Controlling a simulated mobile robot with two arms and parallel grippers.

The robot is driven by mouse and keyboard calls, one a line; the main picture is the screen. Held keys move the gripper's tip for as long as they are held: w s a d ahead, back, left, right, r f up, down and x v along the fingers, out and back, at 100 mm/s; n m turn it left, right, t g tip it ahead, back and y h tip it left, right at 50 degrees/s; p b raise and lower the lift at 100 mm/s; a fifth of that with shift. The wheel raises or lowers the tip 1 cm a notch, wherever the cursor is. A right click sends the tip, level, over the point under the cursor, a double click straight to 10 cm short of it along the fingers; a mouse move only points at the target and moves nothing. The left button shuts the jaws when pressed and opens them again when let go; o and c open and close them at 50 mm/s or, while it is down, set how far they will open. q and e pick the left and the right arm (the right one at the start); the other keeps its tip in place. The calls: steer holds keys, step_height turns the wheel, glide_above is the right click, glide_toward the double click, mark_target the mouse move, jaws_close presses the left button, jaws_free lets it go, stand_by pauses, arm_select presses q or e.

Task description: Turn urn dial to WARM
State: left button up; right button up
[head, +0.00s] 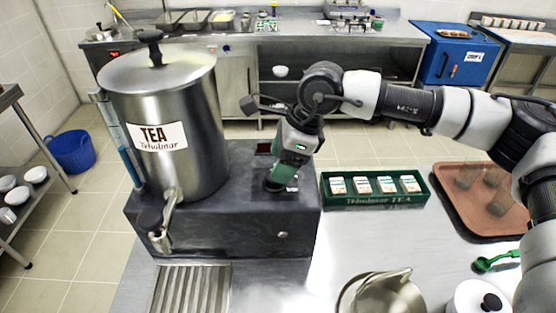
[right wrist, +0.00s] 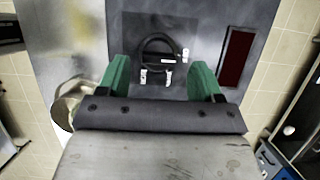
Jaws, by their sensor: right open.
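The steel tea urn (head: 165,120) stands on a dark grey base (head: 240,225). The black dial (right wrist: 158,48) is on that base, with small white labels around it that are too small to read. My right gripper (head: 282,180) points down at the base's right part. In the right wrist view its two green fingers (right wrist: 160,78) are spread apart, with the dial ahead in the gap between them. I cannot tell whether they touch the dial. In the head view the gripper hides most of the dial. My left gripper is not in view.
A dark red panel (right wrist: 236,58) lies beside the dial. A green tea box (head: 375,198) stands right of the base, with a brown tray (head: 480,222) beyond. A steel jug (head: 382,298) and a white lidded pot (head: 478,298) stand in front. A tap (head: 160,222) juts from the urn.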

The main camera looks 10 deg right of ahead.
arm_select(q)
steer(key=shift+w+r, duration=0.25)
arm_select(e)
steer(key=shift+x, duration=0.85)
steer(key=shift+c, duration=0.3)
